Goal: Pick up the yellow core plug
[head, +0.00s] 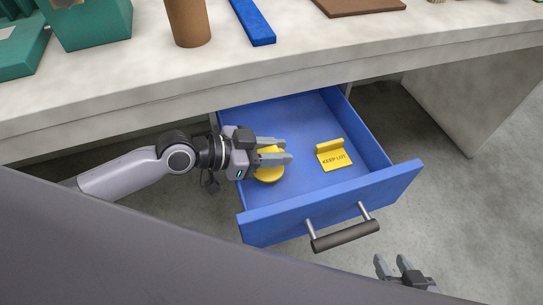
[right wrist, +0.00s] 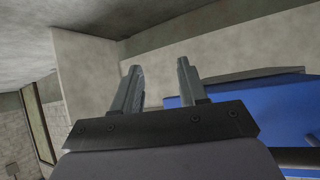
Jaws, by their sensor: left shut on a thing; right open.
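The yellow core plug (head: 268,174) is a round yellow piece at the left side of the open blue drawer (head: 310,114). My left gripper (head: 275,151) reaches into the drawer from the left and is shut on the plug, with its fingers covering part of it. I cannot tell whether the plug touches the drawer floor. My right gripper (head: 393,267) is open and empty in front of the drawer, low at the right. Its two fingers also show apart in the right wrist view (right wrist: 160,85), with nothing between them.
A yellow tag reading "KEEP LOT" (head: 334,158) lies right of the plug in the drawer. The drawer front has a dark handle (head: 345,236). The pale counter (head: 150,85) above holds teal bins (head: 90,25), a brown cylinder (head: 188,22) and a blue bar (head: 253,22).

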